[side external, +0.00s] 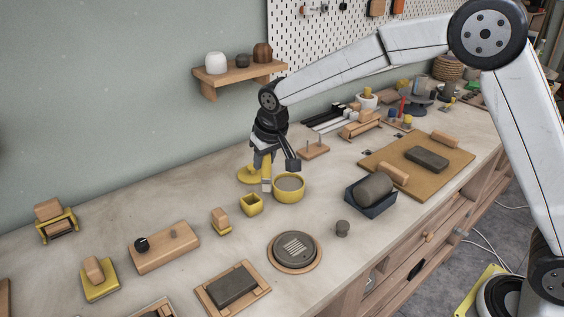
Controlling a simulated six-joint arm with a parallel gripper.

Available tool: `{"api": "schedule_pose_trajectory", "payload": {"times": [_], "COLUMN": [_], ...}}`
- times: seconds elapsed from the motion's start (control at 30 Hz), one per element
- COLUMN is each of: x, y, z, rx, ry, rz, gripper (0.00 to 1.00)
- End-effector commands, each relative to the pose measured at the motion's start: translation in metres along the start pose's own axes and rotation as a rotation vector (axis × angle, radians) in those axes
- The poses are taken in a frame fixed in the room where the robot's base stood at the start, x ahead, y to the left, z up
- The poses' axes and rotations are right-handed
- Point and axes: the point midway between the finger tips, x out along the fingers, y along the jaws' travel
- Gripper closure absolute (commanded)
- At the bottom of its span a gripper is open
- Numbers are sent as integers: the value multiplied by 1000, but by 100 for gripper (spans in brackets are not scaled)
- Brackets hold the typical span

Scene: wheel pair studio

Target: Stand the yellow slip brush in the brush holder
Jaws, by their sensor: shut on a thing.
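My gripper (267,163) hangs down over the back middle of the bench, shut on what looks like the yellow slip brush (266,174). The brush is roughly upright with a pale lower end pointing down; its upper part is hidden by the jaws. It shows just left of a round yellow bowl (289,195) with grey contents, and in front of a flat yellow dish (246,177). A small square open yellow pot (251,205), possibly the brush holder, stands nearer the camera, below and left of the brush. I cannot tell whether the brush touches anything.
A wooden peg stand (313,151) is right of my gripper. A dark blue tray (370,203) holding a grey lump, a round grey disc (295,249) and a small yellow-based block (221,222) stand nearby. A wall shelf (240,76) is behind.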

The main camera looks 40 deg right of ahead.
Motion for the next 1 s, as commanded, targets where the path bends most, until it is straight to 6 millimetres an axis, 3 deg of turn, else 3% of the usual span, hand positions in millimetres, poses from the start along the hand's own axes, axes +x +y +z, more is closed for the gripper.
{"api": "schedule_pose_trajectory", "payload": {"times": [0.5,1.0], "x": [61,75], "y": [-8,-10], "z": [-30,-36], "rx": [0,0], "ry": [-2,-1], "rz": [0,0], "gripper": [100,100]}}
